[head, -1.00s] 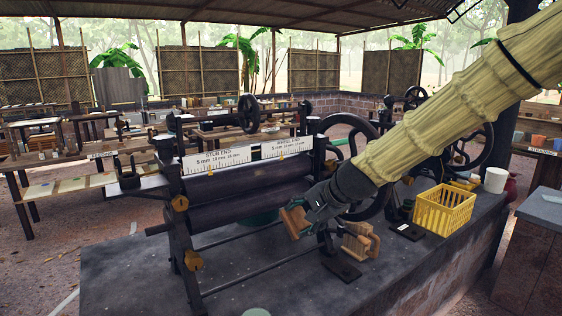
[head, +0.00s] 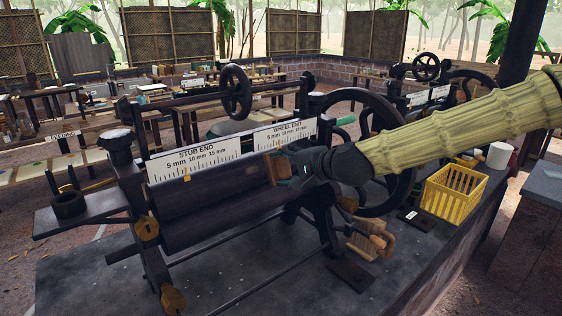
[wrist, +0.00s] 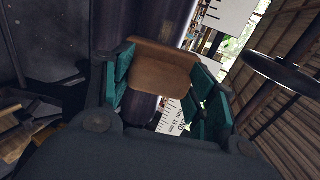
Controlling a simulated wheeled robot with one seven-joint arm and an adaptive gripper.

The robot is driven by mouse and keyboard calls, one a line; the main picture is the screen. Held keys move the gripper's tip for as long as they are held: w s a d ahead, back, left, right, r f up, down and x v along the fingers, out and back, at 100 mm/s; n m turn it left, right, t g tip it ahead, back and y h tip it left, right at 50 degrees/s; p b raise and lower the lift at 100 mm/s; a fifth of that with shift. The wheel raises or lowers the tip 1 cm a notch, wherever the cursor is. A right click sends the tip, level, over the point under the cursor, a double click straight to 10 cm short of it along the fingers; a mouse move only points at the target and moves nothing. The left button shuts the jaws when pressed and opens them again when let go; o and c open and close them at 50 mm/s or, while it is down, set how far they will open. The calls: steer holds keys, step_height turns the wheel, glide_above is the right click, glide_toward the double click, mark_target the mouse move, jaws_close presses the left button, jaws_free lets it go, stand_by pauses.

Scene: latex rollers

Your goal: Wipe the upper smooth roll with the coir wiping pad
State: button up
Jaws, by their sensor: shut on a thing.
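The coir wiping pad (head: 278,169) is a brown block held between the fingers of my gripper (head: 291,168). In the wrist view the pad (wrist: 163,68) sits between the teal fingers of my gripper (wrist: 165,75), which are shut on it. The upper smooth roll (head: 205,195) is a dark cylinder below the white scale boards in the head view. The pad is at this roll's wheel end, in front of the scale. In the wrist view the pad overlaps a dark roll (wrist: 168,22); I cannot tell whether they touch.
A handwheel (head: 235,91) stands above the frame, and a large flywheel (head: 378,140) is behind my arm. A yellow basket (head: 453,192), a white cup (head: 499,155) and wooden blocks (head: 370,240) stand on the platform to the right. The platform's front is largely clear.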

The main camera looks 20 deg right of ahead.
mark_target(273, 167)
steer(key=shift+w+a+b, duration=0.1)
steer(key=shift+a+b, duration=0.1)
steer(key=shift+b, duration=0.1)
steer(key=b+x, duration=0.1)
steer(key=x, duration=0.2)
steer(key=shift+w+f, duration=0.2)
steer(key=shift+w, duration=0.1)
steer(key=shift+b+x, duration=0.5)
steer(key=shift+x, duration=0.3)
steer(key=shift+r, duration=0.1)
steer(key=shift+a, duration=0.1)
steer(key=shift+b+x, duration=0.5)
steer(key=shift+x, duration=0.65)
steer(key=shift+s, duration=0.1)
steer(key=a, duration=0.2)
steer(key=s+a, duration=0.1)
steer(key=shift+s+a+b, duration=0.1)
steer(key=shift+a+b, duration=0.3)
